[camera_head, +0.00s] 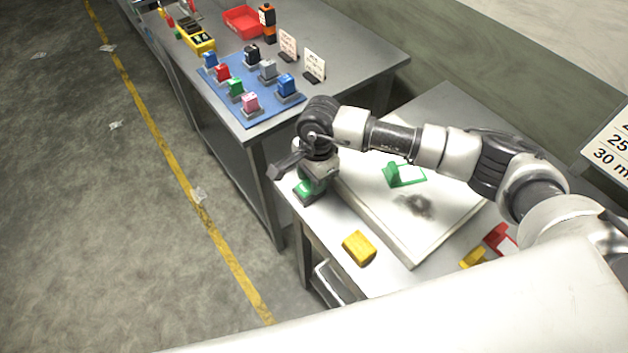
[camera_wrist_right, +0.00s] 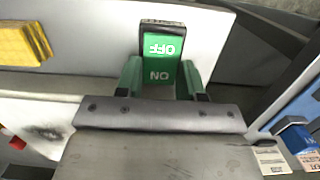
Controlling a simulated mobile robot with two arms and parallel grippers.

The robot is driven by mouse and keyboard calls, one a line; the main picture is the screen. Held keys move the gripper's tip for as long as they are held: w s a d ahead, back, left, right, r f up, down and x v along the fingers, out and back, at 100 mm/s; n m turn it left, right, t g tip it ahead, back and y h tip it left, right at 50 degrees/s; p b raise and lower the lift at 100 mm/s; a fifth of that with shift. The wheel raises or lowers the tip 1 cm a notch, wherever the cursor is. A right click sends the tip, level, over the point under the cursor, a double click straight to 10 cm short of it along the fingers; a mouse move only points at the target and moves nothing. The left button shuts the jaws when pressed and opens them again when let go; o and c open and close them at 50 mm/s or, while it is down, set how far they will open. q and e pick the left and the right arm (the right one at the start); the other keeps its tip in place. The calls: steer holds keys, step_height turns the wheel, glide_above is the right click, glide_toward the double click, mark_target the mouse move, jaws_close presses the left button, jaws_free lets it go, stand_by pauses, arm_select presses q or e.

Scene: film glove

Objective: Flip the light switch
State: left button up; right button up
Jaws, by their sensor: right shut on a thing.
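The green switch block (camera_wrist_right: 160,52), with white OFF and ON lettering, shows at the top middle of the right wrist view, over a pale surface. My right gripper (camera_wrist_right: 160,80) has one green finger on each side of its lower part and is shut on it. In the head view my right gripper (camera_head: 307,189) points down at the near table's left corner. The gripper and wrist hide most of the switch there. I cannot tell which way the switch is set. My left gripper is not in view.
A yellow block (camera_head: 359,248) lies on the near table. A pale board (camera_head: 430,228) there bears a green piece (camera_head: 403,175) and a dark smudge. Coloured blocks on grey bases stand on a blue mat (camera_head: 232,93) on the far table, with a red tray (camera_head: 243,21) behind.

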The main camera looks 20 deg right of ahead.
steer(key=shift+a, duration=0.15)
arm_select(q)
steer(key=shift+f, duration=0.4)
arm_select(e)
steer(key=shift+h, duration=0.4)
steer(key=o, duration=0.9)
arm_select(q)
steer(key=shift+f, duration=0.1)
arm_select(e)
steer(key=shift+r, duration=0.2)
arm_select(q)
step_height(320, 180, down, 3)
steer(key=b, duration=0.3)
arm_select(e)
steer(key=r, duration=1)
steer(key=shift+d+r, duration=0.2)
steer(key=shift+r, duration=0.05)
